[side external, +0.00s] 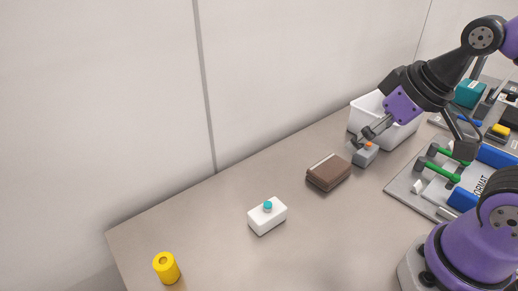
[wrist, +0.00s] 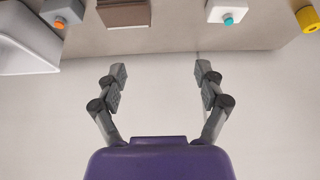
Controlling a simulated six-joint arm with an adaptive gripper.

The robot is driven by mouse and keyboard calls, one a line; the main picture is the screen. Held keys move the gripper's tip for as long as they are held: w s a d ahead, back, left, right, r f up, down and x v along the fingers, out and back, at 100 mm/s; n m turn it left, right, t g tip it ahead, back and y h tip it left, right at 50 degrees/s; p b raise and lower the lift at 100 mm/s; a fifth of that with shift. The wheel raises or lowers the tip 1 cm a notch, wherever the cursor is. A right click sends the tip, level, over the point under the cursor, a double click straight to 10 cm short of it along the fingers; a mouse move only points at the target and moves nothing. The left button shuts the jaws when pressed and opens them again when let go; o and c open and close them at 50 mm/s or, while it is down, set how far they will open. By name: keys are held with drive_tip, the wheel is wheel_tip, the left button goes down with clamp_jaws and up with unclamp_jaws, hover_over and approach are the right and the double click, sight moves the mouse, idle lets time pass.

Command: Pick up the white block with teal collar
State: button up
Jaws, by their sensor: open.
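The white block with teal collar (side external: 267,217) sits on the table, left of the brown block, with a small teal piece on its top. It also shows at the top of the wrist view (wrist: 231,10), partly cut off, with its teal part toward me. My gripper (side external: 362,142) is above the table at the back, near the grey block and the white bin, well to the right of the white block. In the wrist view my gripper's two fingers (wrist: 159,72) are spread apart with nothing between them.
A brown block (side external: 328,173) lies between the white block and a grey block with an orange top (side external: 365,155). A white bin (side external: 401,132) stands behind. A yellow cylinder (side external: 166,267) is near the front left edge. A board with green handles (side external: 418,192) is at right.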

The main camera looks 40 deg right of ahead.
idle(0.4)
drive_tip(key=m+g, duration=0.2)
drive_tip(key=g, duration=0.2)
approach(268, 206)
drive_tip(key=f, duration=0.4)
drive_tip(key=shift+w+a+f, duration=0.2)
drive_tip(key=shift+w, duration=0.05)
drive_tip(key=f, duration=0.4)
drive_tip(key=w+f, duration=0.1)
drive_tip(key=f, duration=0.1)
drive_tip(key=shift+d, duration=0.2)
drive_tip(key=c, duration=0.9)
